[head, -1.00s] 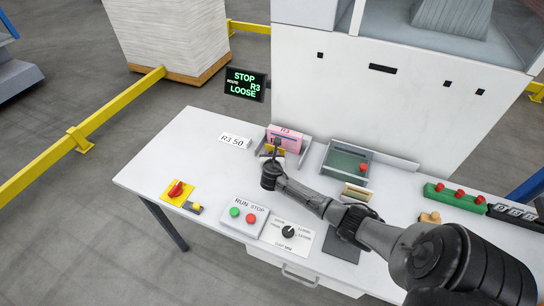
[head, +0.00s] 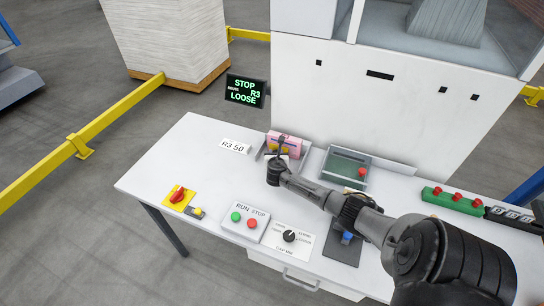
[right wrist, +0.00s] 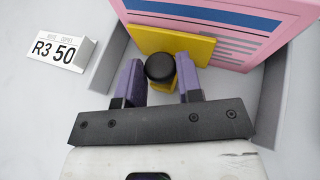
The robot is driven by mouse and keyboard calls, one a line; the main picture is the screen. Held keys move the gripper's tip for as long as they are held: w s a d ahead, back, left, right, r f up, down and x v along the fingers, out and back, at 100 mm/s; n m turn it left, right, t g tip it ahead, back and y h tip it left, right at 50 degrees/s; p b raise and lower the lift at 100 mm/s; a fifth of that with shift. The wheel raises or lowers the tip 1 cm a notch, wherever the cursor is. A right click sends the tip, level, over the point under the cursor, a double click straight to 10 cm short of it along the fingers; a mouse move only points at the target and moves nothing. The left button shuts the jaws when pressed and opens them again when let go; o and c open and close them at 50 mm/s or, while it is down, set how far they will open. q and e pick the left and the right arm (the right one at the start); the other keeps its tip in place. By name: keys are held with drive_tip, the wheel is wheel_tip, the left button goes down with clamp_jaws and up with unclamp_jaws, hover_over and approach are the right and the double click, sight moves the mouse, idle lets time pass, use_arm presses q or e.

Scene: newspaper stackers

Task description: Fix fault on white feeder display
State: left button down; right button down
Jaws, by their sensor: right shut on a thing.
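The display (head: 246,90) on the left of the white feeder shows STOP, ROUTE R3 and LOOSE in green. Below it, a pink bundle (head: 284,139) stands in a grey holder on the table; in the right wrist view the pink piece (right wrist: 250,25) stands behind a yellow plate (right wrist: 180,42). My right gripper (right wrist: 160,80) is at this holder, its purple fingers either side of a yellow handle with a black knob (right wrist: 160,67), shut on it. The right gripper (head: 277,160) hides part of the bundle in the head view. My left gripper is not in view.
An R3 50 plate (head: 235,146) lies left of the holder. In front are a red knob on yellow (head: 178,195), a RUN/STOP box (head: 247,219) and a gap dial (head: 289,236).

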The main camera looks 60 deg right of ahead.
drive_tip(key=c, duration=0.8)
unclamp_jaws()
drive_tip(key=shift+s+a+r, duration=0.2)
drive_tip(key=shift+a+r, duration=0.05)
drive_tip(key=shift+a, duration=0.2)
drive_tip(key=p+v, duration=0.3)
drive_tip(key=v, duration=0.9)
drive_tip(key=shift+s+a, duration=0.2)
drive_tip(key=shift+a, duration=0.1)
drive_tip(key=shift+r, duration=0.1)
